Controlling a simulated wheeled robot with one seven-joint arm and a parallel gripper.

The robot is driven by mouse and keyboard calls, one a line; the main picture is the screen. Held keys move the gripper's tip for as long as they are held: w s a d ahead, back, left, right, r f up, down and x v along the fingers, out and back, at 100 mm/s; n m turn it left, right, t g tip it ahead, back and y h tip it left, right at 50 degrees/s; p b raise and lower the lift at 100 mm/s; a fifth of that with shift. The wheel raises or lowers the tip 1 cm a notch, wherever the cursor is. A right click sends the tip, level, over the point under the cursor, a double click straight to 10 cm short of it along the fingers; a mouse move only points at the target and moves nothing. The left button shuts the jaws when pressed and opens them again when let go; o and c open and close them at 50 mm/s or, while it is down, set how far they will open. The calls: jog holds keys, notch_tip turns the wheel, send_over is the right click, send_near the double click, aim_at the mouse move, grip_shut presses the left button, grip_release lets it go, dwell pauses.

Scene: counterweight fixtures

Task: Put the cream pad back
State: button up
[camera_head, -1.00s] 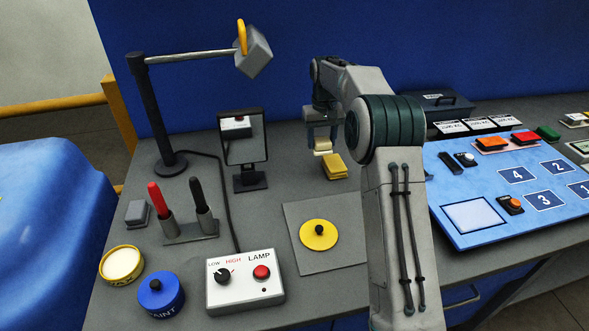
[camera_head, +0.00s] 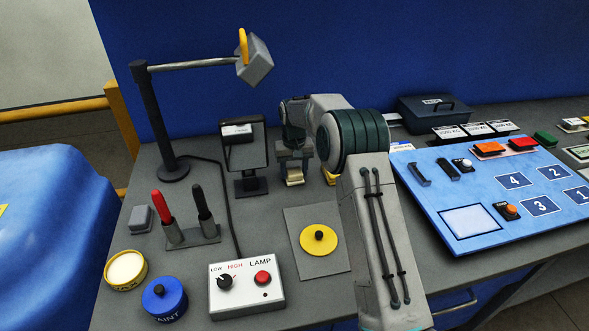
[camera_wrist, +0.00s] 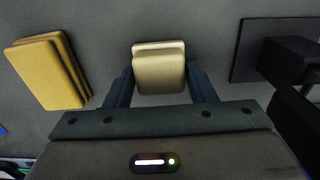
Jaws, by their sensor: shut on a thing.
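The cream pad (camera_wrist: 158,72) is a small rounded block between the two fingers of my gripper (camera_wrist: 161,88) in the wrist view. My gripper is shut on it. In the head view the cream pad (camera_head: 295,179) shows under my gripper (camera_head: 294,172), just right of the black stand. I cannot tell whether the pad touches the bench. A stack of yellow pads (camera_wrist: 46,72) lies to the left in the wrist view, apart from the gripper. In the head view, my arm mostly hides the yellow stack (camera_head: 329,178).
A black stand with a mirror-like panel (camera_head: 245,150) stands close left of my gripper; its base (camera_wrist: 252,62) is at right in the wrist view. The lamp box (camera_head: 246,286), yellow disc (camera_head: 319,242) and blue control board (camera_head: 480,215) are nearer or right.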

jog(key=shift+f, duration=0.15)
jog(key=o, duration=0.9)
jog(key=shift+o, duration=0.2)
